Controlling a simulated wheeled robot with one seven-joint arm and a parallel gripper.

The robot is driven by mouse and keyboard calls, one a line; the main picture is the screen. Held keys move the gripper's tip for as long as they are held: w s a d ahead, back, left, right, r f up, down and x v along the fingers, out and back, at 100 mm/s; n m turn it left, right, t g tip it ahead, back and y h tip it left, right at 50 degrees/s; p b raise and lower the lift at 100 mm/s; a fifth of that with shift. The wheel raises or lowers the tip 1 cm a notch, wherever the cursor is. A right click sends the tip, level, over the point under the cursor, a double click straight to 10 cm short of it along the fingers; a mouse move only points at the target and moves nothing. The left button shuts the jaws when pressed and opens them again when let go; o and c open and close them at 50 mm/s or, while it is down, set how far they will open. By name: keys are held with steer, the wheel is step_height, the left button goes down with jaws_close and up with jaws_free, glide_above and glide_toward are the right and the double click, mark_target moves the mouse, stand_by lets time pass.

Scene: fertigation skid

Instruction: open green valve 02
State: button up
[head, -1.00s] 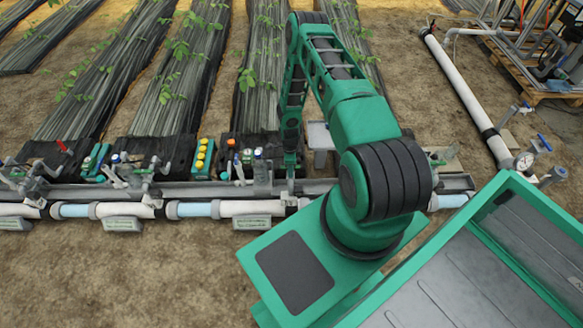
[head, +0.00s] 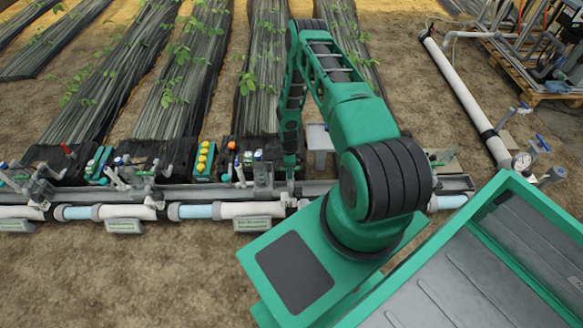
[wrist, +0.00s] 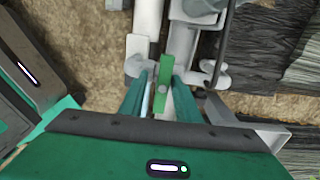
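In the wrist view a green valve handle (wrist: 163,86), a short flat bar, stands out from grey pipe fittings and points roughly up and down the picture. My gripper (wrist: 160,84) is open, with one green finger on each side of this handle. Gaps show between the handle and both fingers. I cannot read a number on this valve. In the head view my gripper (head: 289,175) hangs down at the pipe manifold, and the handle between its fingers is too small or hidden to make out.
A grey rail (head: 330,186) and white pipe (head: 250,209) run across the front of the planted rows. A yellow-capped block (head: 205,158) and several valves stand left of my gripper. A pressure gauge (head: 522,162) stands at the right. Bare soil lies in front.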

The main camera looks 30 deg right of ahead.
steer(key=shift+d+f, duration=0.5)
steer(key=shift+f, duration=0.35)
steer(key=shift+s+a+f, duration=0.15)
steer(key=shift+s+a, duration=0.1)
steer(key=shift+s, duration=0.3)
steer(key=shift+s+a+f, duration=0.1)
steer(key=shift+s+a, duration=0.1)
steer(key=shift+s, duration=0.35)
steer(key=shift+s+a, duration=0.2)
steer(key=shift+s, duration=0.1)
steer(key=w, duration=0.2)
steer(key=w+d+r, duration=0.1)
steer(key=shift+w+d+r, duration=0.1)
steer(key=shift+w, duration=0.3)
steer(key=shift+c, duration=0.5)
steer(key=shift+o, duration=0.5)
steer(key=shift+w+r, duration=0.2)
steer(key=shift+r, duration=0.35)
steer(key=shift+w+r, duration=0.15)
steer(key=shift+r, duration=0.35)
steer(key=shift+w+r, duration=0.15)
steer(key=shift+w, duration=0.05)
steer(key=shift+s+r, duration=0.25)
steer(key=shift+r, duration=0.65)
steer(key=shift+s+r, duration=0.2)
steer(key=shift+r, duration=0.05)
